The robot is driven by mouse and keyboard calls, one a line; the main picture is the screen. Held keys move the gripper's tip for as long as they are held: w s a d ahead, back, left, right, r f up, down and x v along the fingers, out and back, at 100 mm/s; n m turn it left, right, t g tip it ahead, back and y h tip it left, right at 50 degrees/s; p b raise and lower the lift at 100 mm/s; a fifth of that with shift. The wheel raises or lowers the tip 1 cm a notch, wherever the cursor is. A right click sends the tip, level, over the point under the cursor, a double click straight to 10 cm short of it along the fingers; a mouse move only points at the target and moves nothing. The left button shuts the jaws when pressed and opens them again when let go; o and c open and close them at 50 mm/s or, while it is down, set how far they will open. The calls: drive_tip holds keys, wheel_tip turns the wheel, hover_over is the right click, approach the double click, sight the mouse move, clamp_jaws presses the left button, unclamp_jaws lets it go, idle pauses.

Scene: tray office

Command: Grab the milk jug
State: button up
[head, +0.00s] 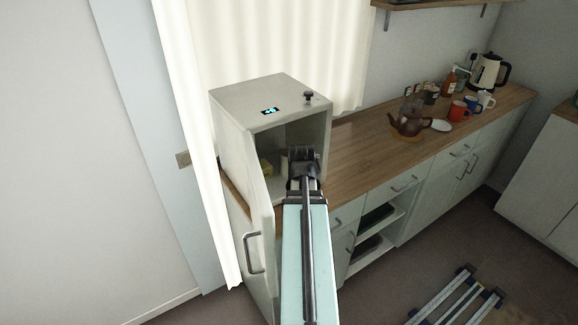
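A small grey fridge (268,100) stands on the left end of the counter with its door (260,215) swung open toward me. My gripper (301,158) is at the fridge opening, at the right of the interior. A pale white shape (284,165) shows just left of my gripper inside the fridge. It may be the milk jug, but it is mostly hidden and too small to be sure. The fingers are dark and seen from behind, so I cannot tell whether they are open or shut, or touching anything.
A yellowish item (266,168) sits inside the fridge at left. The open door stands close to the left of my arm. On the wooden counter (365,155) are a brown teapot (410,121), several mugs and a kettle (488,72); its near stretch is clear.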

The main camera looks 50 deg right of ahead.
clamp_jaws()
drive_tip(key=shift+s+r+b, duration=0.1)
drive_tip(key=shift+r+b, duration=0.2)
drive_tip(key=shift+r, duration=0.15)
drive_tip(key=shift+r+b, duration=0.8)
drive_tip(key=shift+r, duration=2.35)
drive_tip(key=s+a+b, duration=0.3)
drive_tip(key=s+b, duration=0.6)
drive_tip(key=s+a+b, duration=0.3)
drive_tip(key=s+b, duration=0.6)
drive_tip(key=shift+s, duration=0.25)
